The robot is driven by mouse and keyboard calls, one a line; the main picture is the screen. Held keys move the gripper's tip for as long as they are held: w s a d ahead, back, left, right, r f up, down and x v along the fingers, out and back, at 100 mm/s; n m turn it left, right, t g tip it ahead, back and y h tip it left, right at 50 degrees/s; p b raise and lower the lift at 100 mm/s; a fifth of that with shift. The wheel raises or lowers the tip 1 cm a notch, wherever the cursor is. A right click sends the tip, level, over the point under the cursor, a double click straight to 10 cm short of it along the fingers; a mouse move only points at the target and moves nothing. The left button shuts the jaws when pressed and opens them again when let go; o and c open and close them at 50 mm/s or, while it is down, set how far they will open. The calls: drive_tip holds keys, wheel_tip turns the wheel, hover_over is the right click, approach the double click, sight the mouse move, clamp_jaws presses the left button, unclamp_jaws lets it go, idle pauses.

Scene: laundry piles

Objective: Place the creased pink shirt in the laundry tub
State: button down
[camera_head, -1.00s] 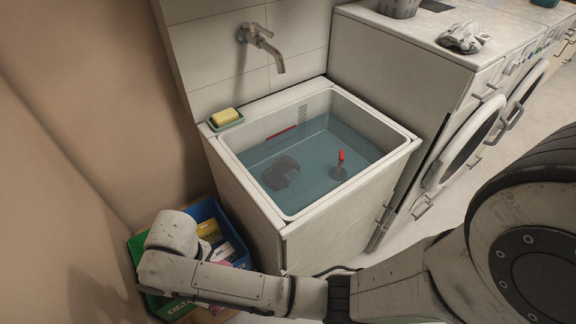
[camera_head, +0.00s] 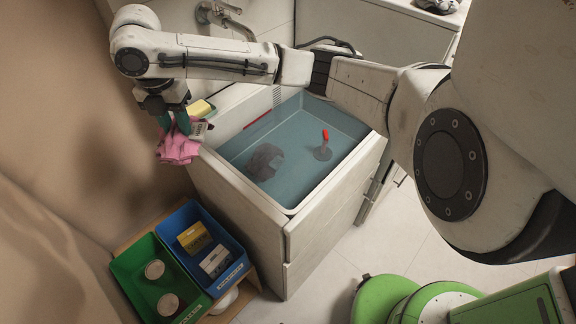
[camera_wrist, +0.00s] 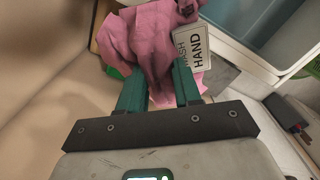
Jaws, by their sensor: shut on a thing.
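The creased pink shirt (camera_head: 178,148) hangs bunched from my gripper (camera_head: 172,120), left of the laundry tub (camera_head: 290,208) and above the floor bins. In the wrist view the shirt (camera_wrist: 143,38) is pinched between the green fingers of my gripper (camera_wrist: 160,85). A white tag reading "HAND" and a partly hidden "WASH" hangs from the shirt. The tub holds bluish water, with a dark grey cloth (camera_head: 264,162) and a red-topped plug or stick (camera_head: 325,136) in it. The shirt is outside the tub, close to its left rim.
A yellow sponge (camera_head: 200,107) lies at the tub's back left corner, below a wall tap (camera_head: 215,14). A green bin (camera_head: 135,279) with round tins and a blue bin (camera_head: 238,268) with boxes stand at lower left. The tub's middle water is open.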

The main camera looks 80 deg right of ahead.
drive_tip(key=s+d+n, duration=0.4)
drive_tip(key=s+d, duration=0.1)
drive_tip(key=s, duration=0.2)
drive_tip(key=n+b, duration=0.7)
drive_tip(key=b, duration=0.4)
hover_over(291, 196)
wheel_tip(291, 196, down, 17)
wheel_tip(291, 196, down, 10)
drive_tip(key=shift+r+b, duration=0.1)
drive_tip(key=shift+b, duration=0.65)
drive_tip(key=shift+f, duration=0.3)
drive_tip(key=c, duration=0.8)
unclamp_jaws()
drive_tip(key=shift+r, duration=0.1)
